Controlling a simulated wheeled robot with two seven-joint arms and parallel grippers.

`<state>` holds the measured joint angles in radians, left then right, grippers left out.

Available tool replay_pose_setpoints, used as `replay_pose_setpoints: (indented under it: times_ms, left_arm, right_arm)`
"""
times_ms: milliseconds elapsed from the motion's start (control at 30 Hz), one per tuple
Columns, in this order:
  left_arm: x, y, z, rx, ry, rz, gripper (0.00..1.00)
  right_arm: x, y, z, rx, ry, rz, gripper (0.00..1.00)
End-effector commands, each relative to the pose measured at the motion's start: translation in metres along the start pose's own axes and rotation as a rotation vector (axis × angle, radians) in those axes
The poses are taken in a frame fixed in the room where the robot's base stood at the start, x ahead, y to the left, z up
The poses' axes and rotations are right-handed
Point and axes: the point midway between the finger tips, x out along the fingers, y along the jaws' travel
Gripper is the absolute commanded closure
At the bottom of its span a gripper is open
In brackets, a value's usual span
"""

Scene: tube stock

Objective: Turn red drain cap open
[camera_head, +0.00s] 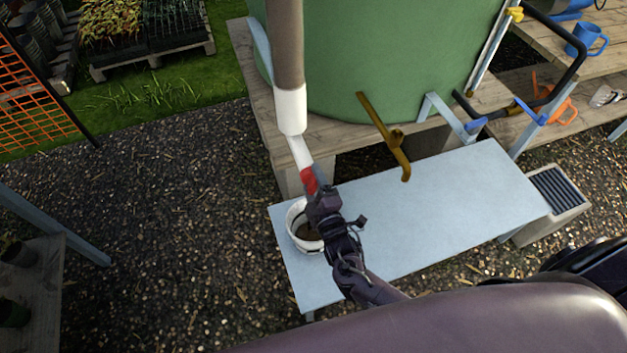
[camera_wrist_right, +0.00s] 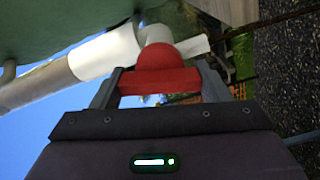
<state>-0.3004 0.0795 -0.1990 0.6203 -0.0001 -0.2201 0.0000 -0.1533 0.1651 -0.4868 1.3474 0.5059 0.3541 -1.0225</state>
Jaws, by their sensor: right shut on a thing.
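The red drain cap (camera_head: 309,180) sits at the lower end of the white pipe fitting (camera_head: 292,112), above the blue-grey bench. My right gripper (camera_head: 316,192) is at the cap and covers part of it in the head view. In the right wrist view, the red cap (camera_wrist_right: 160,78) lies between the two fingers of my right gripper (camera_wrist_right: 160,85), which is shut on it. The white fitting (camera_wrist_right: 106,52) meets the cap's far side there. I cannot tell how far the cap is turned. My left gripper is not in view.
A white bucket (camera_head: 298,237) with dark contents stands on the bench (camera_head: 430,205) beneath the cap, beside my right wrist. A large green tank (camera_head: 390,60) is behind. A brown tap lever (camera_head: 385,135) juts out over the bench, whose right part is clear.

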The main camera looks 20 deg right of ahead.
Motion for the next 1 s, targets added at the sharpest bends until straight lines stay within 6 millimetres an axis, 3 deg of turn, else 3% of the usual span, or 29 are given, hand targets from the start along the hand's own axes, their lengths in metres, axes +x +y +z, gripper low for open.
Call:
replay_pose_setpoints:
  times_ms: [733, 767, 900, 1000]
  left_arm:
    - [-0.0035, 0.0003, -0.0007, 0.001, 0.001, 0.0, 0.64]
    - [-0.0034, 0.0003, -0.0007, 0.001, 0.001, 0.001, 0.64]
    - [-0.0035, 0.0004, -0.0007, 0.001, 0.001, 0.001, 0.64]
    - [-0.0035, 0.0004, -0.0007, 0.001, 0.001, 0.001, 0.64]
  right_arm:
    - [-0.0005, -0.001, -0.0002, -0.086, 0.0, -0.002, 0.54]
    - [-0.0005, -0.001, -0.0002, -0.086, 0.0, -0.001, 0.28]
    - [-0.0004, -0.0008, -0.0002, -0.086, 0.0, -0.001, 0.1]
    - [-0.0003, -0.0007, -0.0002, -0.086, 0.0, -0.001, 0.09]
